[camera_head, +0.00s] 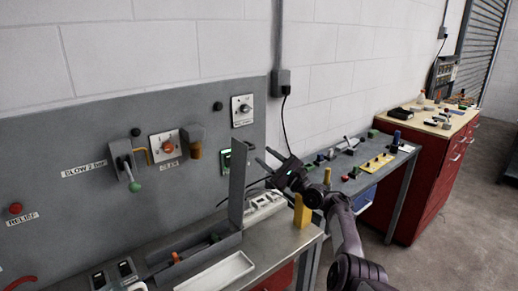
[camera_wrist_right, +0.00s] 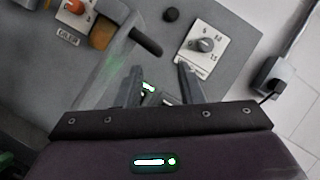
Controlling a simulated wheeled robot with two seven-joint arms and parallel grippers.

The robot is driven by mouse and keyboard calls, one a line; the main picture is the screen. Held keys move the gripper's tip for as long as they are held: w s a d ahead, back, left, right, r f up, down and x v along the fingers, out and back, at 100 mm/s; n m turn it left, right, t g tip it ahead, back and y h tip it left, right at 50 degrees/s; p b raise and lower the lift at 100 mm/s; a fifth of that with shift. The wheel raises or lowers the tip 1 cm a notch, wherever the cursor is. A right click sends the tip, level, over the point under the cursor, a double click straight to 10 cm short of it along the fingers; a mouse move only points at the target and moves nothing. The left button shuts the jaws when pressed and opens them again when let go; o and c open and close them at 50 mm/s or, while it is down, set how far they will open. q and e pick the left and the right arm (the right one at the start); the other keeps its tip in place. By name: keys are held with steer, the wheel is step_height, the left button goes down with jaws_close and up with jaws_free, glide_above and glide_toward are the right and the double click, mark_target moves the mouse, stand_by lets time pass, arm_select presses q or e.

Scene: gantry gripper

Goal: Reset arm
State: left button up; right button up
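My right arm comes in from the lower right of the head view. My right gripper (camera_head: 263,156) is held up in front of the wall panel's right edge, above the workbench. In the right wrist view the gripper (camera_wrist_right: 157,75) shows two dark fingers set apart, with nothing held between them. Past the fingers is a white dial plate with a grey knob (camera_wrist_right: 203,45); the same dial (camera_head: 242,110) is at the panel's upper right in the head view. I cannot tell the distance from fingers to panel. My left gripper is in neither view.
The grey panel (camera_head: 60,130) carries a lever with a green knob (camera_head: 135,186), an orange knob (camera_head: 168,147) and a red button (camera_head: 15,208). A white tray (camera_head: 215,272) and a yellow block (camera_head: 301,212) are on the bench. A red cabinet (camera_head: 430,190) stands right; floor is open beyond.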

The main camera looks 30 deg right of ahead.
steer(key=shift+v, duration=1)
